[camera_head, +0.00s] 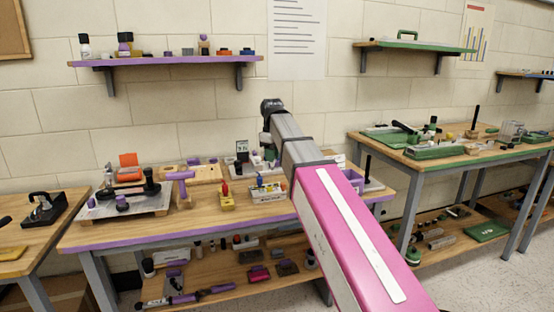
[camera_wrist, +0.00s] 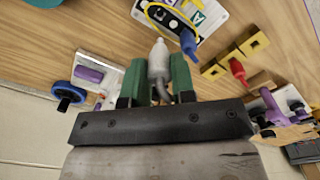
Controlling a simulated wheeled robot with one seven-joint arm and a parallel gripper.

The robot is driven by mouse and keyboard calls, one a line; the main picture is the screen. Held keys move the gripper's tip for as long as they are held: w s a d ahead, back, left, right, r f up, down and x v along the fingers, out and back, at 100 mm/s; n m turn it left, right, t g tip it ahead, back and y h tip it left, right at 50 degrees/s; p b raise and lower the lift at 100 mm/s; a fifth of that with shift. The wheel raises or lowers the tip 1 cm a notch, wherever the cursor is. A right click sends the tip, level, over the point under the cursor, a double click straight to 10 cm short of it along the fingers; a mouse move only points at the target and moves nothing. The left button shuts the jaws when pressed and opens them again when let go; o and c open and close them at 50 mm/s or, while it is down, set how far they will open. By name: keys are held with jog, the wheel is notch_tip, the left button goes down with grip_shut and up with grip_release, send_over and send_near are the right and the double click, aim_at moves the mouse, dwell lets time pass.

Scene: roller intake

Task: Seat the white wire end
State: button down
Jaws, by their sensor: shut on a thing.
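In the wrist view the white wire end (camera_wrist: 158,58), a pale tapered piece with a grey wire bending behind it, sits between the green fingers of my gripper (camera_wrist: 158,78). My gripper is shut on it, and its tip points to the top of the picture. A dark terminal block (camera_wrist: 166,15) with pale round openings lies just beyond the tip, apart from it in the picture. A blue wire end (camera_wrist: 188,41) is at the block's right side, and a yellow wire loops over it. In the head view my arm hides the gripper's fingers and the white wire end.
A yellow block (camera_wrist: 250,42) with a red wire end (camera_wrist: 237,68) stands right in the wrist view. The purple-edged bench (camera_head: 120,236) holds several other tools; a green-topped bench (camera_head: 398,140) stands right.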

aim_at(273, 166)
jog(key=shift+f, duration=2.75)
jog(key=shift+f, duration=1.3)
jog(key=c, duration=0.9)
grip_release()
jog(key=shift+o, duration=0.2)
